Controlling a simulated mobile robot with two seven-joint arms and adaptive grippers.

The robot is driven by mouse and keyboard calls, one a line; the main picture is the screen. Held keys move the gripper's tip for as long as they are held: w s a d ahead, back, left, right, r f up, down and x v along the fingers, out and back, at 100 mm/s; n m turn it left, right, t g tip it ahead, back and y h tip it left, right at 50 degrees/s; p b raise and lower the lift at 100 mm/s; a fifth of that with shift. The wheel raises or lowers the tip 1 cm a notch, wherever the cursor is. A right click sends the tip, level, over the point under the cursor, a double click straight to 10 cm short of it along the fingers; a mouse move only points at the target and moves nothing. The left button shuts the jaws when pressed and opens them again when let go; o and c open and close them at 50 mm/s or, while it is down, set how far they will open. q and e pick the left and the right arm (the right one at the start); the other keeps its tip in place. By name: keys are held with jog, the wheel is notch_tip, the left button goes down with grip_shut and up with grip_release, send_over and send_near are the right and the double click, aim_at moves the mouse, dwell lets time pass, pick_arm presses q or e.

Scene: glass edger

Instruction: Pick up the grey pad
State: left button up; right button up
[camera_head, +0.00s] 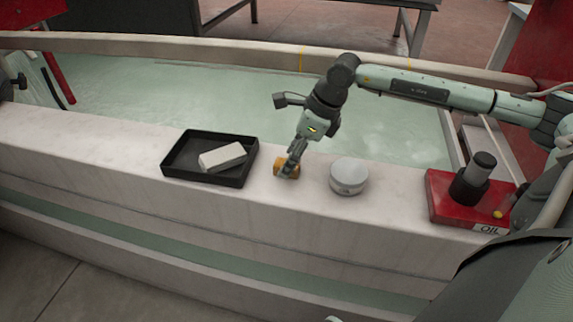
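A pale grey rectangular block (223,157), the likeliest grey pad, lies flat in a shallow black tray (169,169) on the white ledge. A round, light grey lidded thing (348,176) stands on the ledge further right. My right gripper (289,168) points down between the tray and the round thing. Its fingertips are at a small orange-brown block (280,168) on the ledge and partly cover it. I cannot tell whether the fingers grip the block or only stand around it. The gripper is apart from the grey block.
A red oil box (440,200) with a dark cylinder (474,178) on top stands at the right end of the ledge (100,145). Behind the ledge is a wide pale green trough (200,92). The ledge left of the tray is clear.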

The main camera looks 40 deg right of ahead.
jog(key=shift+w+a+f, duration=0.1)
jog(key=shift+w+f, duration=0.05)
jog(key=shift+f, duration=0.3)
jog(key=shift+c, duration=0.2)
jog(key=c, duration=0.9)
